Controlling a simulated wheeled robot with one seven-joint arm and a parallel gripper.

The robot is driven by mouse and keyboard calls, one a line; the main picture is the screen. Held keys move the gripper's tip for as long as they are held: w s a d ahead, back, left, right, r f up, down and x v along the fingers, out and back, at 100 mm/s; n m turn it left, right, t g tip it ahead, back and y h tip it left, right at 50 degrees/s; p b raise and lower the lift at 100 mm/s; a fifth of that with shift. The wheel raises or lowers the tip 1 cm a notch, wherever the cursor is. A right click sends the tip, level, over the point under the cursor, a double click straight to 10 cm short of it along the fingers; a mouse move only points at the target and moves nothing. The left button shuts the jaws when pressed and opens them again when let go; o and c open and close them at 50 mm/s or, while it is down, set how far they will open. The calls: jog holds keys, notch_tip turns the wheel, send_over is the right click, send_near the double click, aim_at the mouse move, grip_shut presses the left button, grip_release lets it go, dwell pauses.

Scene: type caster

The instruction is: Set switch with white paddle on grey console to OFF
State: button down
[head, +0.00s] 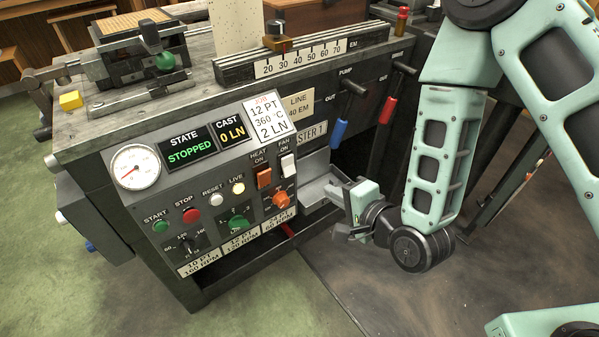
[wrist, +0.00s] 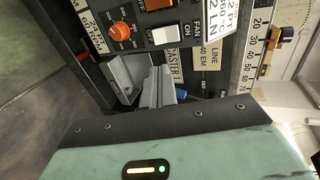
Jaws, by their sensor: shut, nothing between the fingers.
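The grey console (head: 215,205) stands at the centre of the head view with its sloped control panel facing me. The switch with the white paddle (head: 288,165) sits at the panel's right side under a FAN label, with ON printed above the paddle. It also shows near the top of the wrist view (wrist: 166,35). Its tilt is too small to read surely. My gripper (head: 342,207) is to the right of and below the switch, beside the grey tray, apart from the paddle. In the wrist view my gripper (wrist: 160,86) is shut and empty, pointing toward the console.
An orange HEAT switch (head: 264,178) is just left of the white paddle, and an orange knob (head: 281,200) is below it. A grey metal tray (head: 318,187) juts out near my gripper. Blue (head: 339,133) and red (head: 388,110) lever handles hang at the right. Floor in front is clear.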

aim_at(291, 170)
jog(key=b+x, duration=0.4)
jog(key=b, duration=0.6)
jog(key=shift+w+a+f, duration=0.15)
jog(key=shift+w+f, duration=0.15)
jog(key=b, duration=0.3)
jog(key=shift+w+a+f+b, duration=0.1)
jog(key=shift+b, duration=0.3)
jog(key=x, duration=0.4)
jog(key=b+x, duration=0.1)
jog(key=x, duration=0.4)
jog(key=shift+r, duration=0.25)
